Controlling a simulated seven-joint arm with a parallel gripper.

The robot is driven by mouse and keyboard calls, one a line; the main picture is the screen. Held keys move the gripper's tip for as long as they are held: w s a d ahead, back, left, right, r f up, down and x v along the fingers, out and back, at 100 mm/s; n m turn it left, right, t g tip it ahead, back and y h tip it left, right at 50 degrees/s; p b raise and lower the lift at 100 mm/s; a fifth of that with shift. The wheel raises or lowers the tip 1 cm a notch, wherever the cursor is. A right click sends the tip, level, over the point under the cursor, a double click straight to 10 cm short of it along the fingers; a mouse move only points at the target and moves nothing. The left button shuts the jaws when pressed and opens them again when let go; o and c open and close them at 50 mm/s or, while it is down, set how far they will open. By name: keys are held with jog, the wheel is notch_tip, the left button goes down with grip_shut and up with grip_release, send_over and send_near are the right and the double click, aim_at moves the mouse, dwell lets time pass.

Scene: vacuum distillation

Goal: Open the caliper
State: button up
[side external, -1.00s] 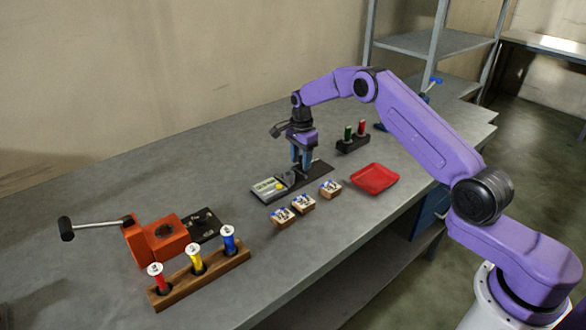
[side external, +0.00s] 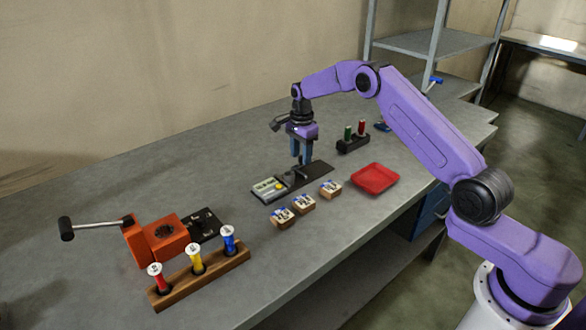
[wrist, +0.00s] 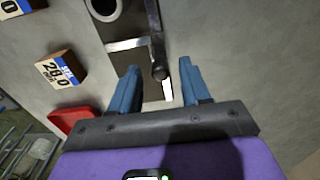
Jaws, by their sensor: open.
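The caliper (side external: 290,181) lies on a long dark base on the bench, with a pale panel and a yellow button at its left end. My gripper (side external: 302,161) is above the right half of the base, pointing down. Nothing is held.
Several wooden blocks (side external: 304,204) with labels stand in front of the caliper; one reads 28.0 mm (wrist: 60,70). A red tray (side external: 375,179) is to the right. A dark holder (side external: 352,144) is behind. An orange vise (side external: 160,238) and a wooden rack (side external: 200,273) are at left.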

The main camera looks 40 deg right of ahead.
aim_at(301, 156)
jog(key=shift+r, duration=2.4)
